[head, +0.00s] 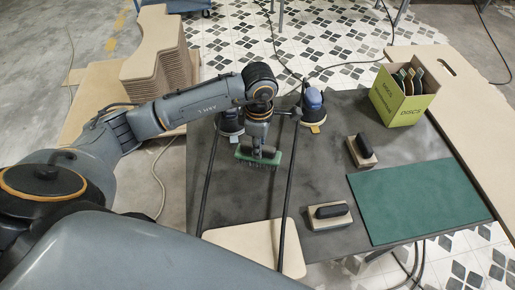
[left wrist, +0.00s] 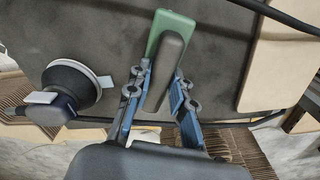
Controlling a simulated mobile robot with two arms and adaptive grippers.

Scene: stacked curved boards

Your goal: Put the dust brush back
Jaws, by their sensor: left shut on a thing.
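The dust brush (head: 249,159) has a green block, dark bristles and a dark grey handle. It is over the back middle of the dark table (head: 235,200) in the head view, bristles downward. My left gripper (head: 262,147) is shut on its handle from above. In the left wrist view the fingers (left wrist: 158,92) lie on either side of the handle, and the green block (left wrist: 176,24) shows beyond them. I cannot tell whether the bristles touch the table. My right gripper is not in view.
Black hoses run forward beside the brush. Two sanding blocks (head: 361,152) (head: 329,217), a green mat (head: 420,200) and a discs box (head: 404,105) lie right. A pale board (head: 255,240) is at the front.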

